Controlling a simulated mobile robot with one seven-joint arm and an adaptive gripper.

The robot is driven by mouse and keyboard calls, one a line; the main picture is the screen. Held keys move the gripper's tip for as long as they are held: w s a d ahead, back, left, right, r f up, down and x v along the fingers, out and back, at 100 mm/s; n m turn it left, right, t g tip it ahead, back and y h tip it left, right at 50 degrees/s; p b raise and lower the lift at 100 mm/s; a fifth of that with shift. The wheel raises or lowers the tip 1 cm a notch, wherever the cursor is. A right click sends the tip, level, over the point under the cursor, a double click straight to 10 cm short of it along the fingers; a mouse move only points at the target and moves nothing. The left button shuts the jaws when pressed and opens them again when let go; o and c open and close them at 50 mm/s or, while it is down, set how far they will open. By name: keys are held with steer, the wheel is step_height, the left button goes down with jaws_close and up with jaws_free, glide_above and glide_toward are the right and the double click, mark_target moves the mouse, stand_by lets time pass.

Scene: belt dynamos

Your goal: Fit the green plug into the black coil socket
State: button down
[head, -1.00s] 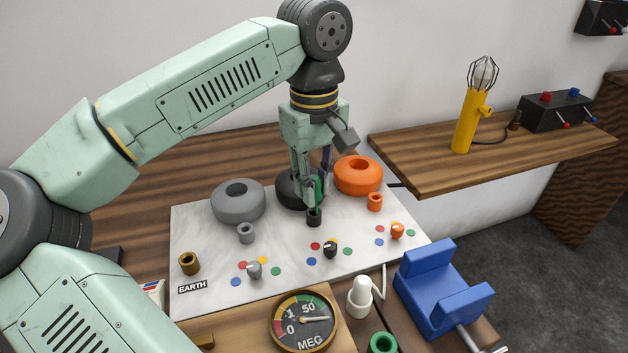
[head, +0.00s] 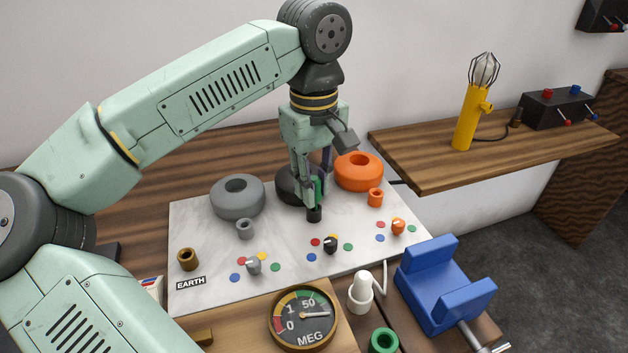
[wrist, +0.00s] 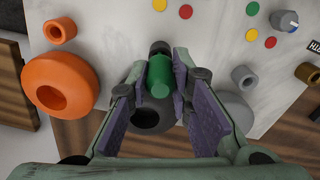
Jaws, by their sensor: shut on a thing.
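My gripper (head: 314,196) points down over the white marble panel. It is shut on the green plug (head: 319,189), which also shows between the purple-padded fingers in the wrist view (wrist: 160,76). The black coil socket (head: 314,214) is a short upright tube in front of the black coil (head: 290,187). In the wrist view the socket (wrist: 160,47) shows just beyond the plug's end. The plug's lower end meets the socket's top in the picture. I cannot tell whether it is inside. The fingers partly hide the black coil.
A grey coil (head: 237,199) with a grey socket (head: 245,229) stands to the left, an orange coil (head: 358,172) with an orange socket (head: 376,198) to the right. A brass earth socket (head: 187,260), knobs, a gauge (head: 303,318) and a blue cradle (head: 442,285) lie nearer.

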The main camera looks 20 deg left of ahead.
mark_target(314, 179)
steer(key=shift+f+b, duration=0.75)
steer(key=shift+f, duration=0.35)
steer(key=c, duration=1.4)
jaws_free()
steer(key=shift+o, duration=0.2)
steer(key=shift+r, duration=0.15)
step_height(314, 179, up, 12)
steer(key=shift+f, duration=0.1)
steer(key=shift+s, duration=0.1)
